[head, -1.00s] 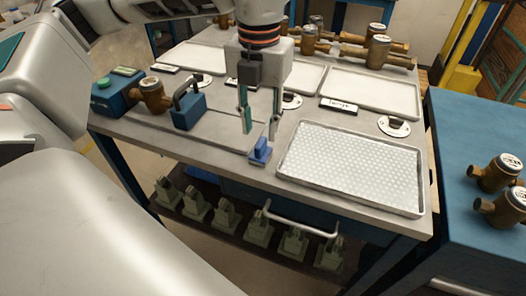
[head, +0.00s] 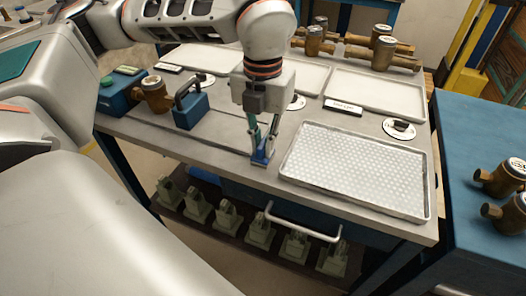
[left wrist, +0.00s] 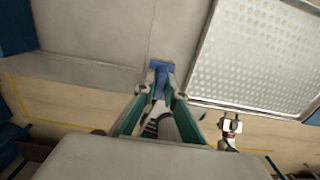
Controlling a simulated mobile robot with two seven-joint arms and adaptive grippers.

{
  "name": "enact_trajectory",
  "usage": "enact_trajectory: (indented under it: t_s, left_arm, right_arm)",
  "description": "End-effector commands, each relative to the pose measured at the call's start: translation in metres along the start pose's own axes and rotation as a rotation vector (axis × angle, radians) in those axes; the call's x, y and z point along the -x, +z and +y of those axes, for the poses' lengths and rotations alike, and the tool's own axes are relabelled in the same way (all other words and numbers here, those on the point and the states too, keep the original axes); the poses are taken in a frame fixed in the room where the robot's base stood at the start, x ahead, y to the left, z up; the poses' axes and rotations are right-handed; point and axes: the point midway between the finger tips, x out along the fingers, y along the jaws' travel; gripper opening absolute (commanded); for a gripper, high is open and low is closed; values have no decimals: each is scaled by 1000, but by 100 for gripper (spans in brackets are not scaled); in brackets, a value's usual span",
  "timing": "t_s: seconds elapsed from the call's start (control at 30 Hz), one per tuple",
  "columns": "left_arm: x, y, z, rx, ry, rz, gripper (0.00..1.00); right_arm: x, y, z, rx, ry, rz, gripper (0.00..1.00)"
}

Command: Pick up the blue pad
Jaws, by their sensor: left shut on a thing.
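The blue pad (head: 259,161) sits at the front edge of the grey bench, just left of the dimpled tray. It also shows in the left wrist view (left wrist: 161,66), between my fingertips. My left gripper (head: 262,150) points down over it, with its green fingers closed on the pad's raised part. The left wrist view shows the two fingertips (left wrist: 160,88) on either side of the pad. The pad appears to rest on the bench; I cannot tell if it is lifted at all. My right gripper is not in view.
The dimpled metal tray (head: 358,170) lies right of the pad. A blue block with a black handle (head: 190,106) and a brass meter (head: 152,94) stand to the left. White trays (head: 376,95) lie behind. A rail handle (head: 303,226) juts out below the bench front.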

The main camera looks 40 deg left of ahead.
Motion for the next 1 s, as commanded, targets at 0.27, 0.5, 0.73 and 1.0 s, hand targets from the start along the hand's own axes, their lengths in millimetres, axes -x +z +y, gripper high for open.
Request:
enact_trajectory:
  t_s: [0.27,0.5,0.73,1.0]
  left_arm:
    - [4,0,0,0,-1,-2,0]
    - [33,1,0,0,-3,-6,0]
    - [93,1,-1,0,-4,-10,0]
    - [162,0,0,1,-2,-6,0]
  right_arm:
    - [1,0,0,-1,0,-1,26]
    - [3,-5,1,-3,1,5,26]
    - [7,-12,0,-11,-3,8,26]
    - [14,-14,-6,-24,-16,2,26]
